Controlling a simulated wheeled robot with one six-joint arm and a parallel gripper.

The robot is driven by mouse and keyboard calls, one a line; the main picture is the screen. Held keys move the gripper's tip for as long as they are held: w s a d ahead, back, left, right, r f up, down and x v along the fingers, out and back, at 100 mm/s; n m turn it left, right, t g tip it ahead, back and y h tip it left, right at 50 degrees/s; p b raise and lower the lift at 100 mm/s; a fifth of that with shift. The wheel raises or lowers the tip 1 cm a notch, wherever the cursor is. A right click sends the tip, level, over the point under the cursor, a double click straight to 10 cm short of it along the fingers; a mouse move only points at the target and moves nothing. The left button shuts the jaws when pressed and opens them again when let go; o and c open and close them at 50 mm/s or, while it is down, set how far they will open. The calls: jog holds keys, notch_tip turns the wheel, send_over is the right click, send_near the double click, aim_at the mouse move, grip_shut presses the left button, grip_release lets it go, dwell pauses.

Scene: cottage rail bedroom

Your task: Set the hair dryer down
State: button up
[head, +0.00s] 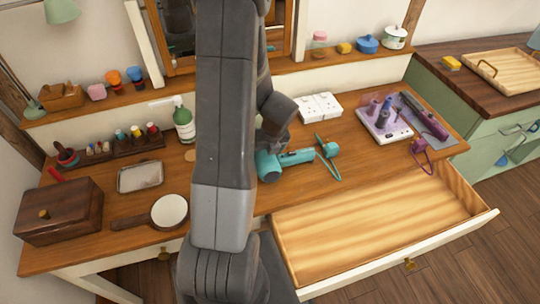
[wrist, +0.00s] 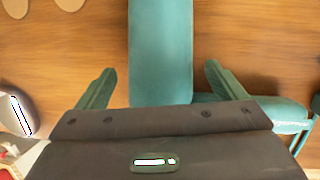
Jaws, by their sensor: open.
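The teal hair dryer (head: 270,166) lies on the wooden dressing table (head: 350,160), just right of my arm in the head view. My arm hides part of it. In the wrist view its long teal body (wrist: 160,40) runs up between the two fingers of my gripper (wrist: 160,75), with a visible gap on each side. The fingers are open and do not touch it there. Another teal part (wrist: 265,108) with a thin cord shows at the right of the wrist view. In the head view a teal cord and end piece (head: 328,149) lie to its right.
An empty open drawer (head: 370,225) juts out at the front right. A white holder (head: 384,125) with purple styling tools stands on a grey mat at the right. A white socket block (head: 319,107) is behind. A hand mirror (head: 168,211), metal tray (head: 140,176) and wooden box (head: 60,212) lie left.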

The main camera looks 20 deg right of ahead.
jog(key=shift+w+f, duration=0.1)
jog(key=shift+f, duration=0.2)
jog(key=c, duration=1.4)
jog(key=shift+r, duration=0.1)
jog(key=shift+c, duration=0.7)
